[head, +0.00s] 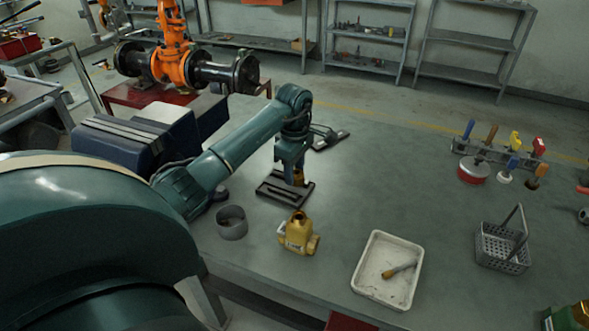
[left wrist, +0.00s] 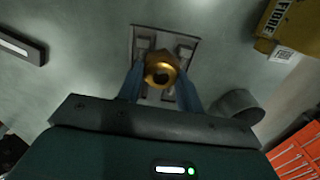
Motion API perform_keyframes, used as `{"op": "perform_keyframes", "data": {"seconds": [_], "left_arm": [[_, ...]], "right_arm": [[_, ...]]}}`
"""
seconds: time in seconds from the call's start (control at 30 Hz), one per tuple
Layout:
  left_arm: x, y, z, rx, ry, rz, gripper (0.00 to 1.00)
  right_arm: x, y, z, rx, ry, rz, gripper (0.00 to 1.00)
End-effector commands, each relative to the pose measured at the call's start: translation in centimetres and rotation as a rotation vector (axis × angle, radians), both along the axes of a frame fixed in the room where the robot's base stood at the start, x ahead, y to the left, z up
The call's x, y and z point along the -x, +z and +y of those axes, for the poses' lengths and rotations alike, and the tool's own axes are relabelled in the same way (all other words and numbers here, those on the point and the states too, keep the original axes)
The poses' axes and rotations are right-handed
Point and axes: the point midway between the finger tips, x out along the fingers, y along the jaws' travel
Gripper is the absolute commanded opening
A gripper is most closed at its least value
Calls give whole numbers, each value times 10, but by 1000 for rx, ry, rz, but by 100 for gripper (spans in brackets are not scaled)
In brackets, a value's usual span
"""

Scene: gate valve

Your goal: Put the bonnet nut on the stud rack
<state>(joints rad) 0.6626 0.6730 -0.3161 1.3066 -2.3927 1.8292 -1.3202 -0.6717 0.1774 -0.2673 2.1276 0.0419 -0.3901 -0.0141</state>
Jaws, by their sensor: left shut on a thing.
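The bonnet nut (left wrist: 161,72) is a brass ring with a dark hole, held between the blue fingers of my left gripper (left wrist: 161,84). In the head view, my left gripper (head: 298,175) points down with the nut low between its fingers. A dark rectangular rack with slots (head: 272,196), which looks like the stud rack, lies on the bench under the gripper. In the left wrist view the rack (left wrist: 190,33) shows behind and around the nut. I cannot tell whether the nut touches it. My right gripper is not in view.
A yellow valve body (head: 298,235) and a grey cup (head: 231,224) stand close in front of the rack. A white tray (head: 366,285) with a brush, a grey basket (head: 500,252) and a tool holder (head: 485,155) are to the right. The bench between is clear.

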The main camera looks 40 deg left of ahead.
Motion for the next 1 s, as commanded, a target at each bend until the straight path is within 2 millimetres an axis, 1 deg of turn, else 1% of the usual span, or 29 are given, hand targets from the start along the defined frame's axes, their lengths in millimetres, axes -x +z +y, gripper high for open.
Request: {"op": "perform_keyframes", "data": {"seconds": [0.33,0.53,0.57,0.6,0.8,1.0], "left_arm": [[0,-9,1,-1,1,0,13],[0,-12,0,-1,0,0,13],[0,-12,0,-1,0,1,38],[0,-12,0,-1,0,1,41],[0,-12,0,0,0,1,58],[0,-12,0,0,0,1,58]], "right_arm": [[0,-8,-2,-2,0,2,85],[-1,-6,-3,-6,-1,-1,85],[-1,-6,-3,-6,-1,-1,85],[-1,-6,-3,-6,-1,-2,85],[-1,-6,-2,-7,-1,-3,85],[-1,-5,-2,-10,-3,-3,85]]}}
